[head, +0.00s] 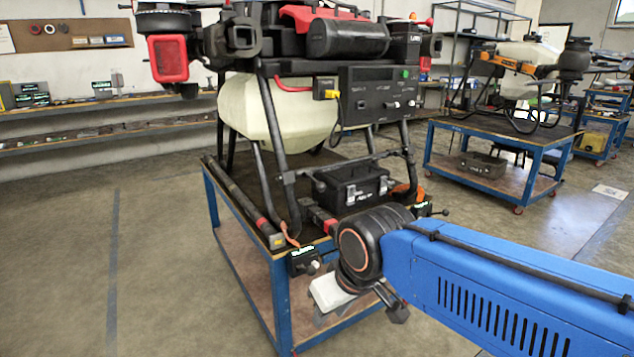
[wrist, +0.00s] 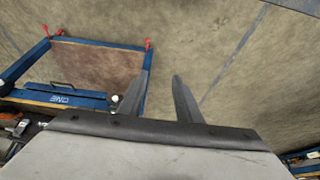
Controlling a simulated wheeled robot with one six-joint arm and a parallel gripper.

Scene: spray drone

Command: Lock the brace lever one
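The spray drone (head: 290,110) with its pale tank stands on a blue-framed table (head: 225,205). A small black block (head: 303,263) with a green-lit label and a pale knob sits at the table's front edge. A similar block (head: 423,209) sits farther right. The label texts are too small to read, so I cannot tell which one is brace lever one. In the wrist view, a small white knob (wrist: 115,98) shows at the table edge, left of my gripper (wrist: 162,75). My gripper is open, with two fingers apart and bare floor between them. It is not touching the knob.
A black crate (head: 352,188) lies under the drone. My blue arm crosses the lower right of the head view. A second blue table (head: 490,150) with another drone (head: 520,75) stands behind to the right. The floor at left is clear.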

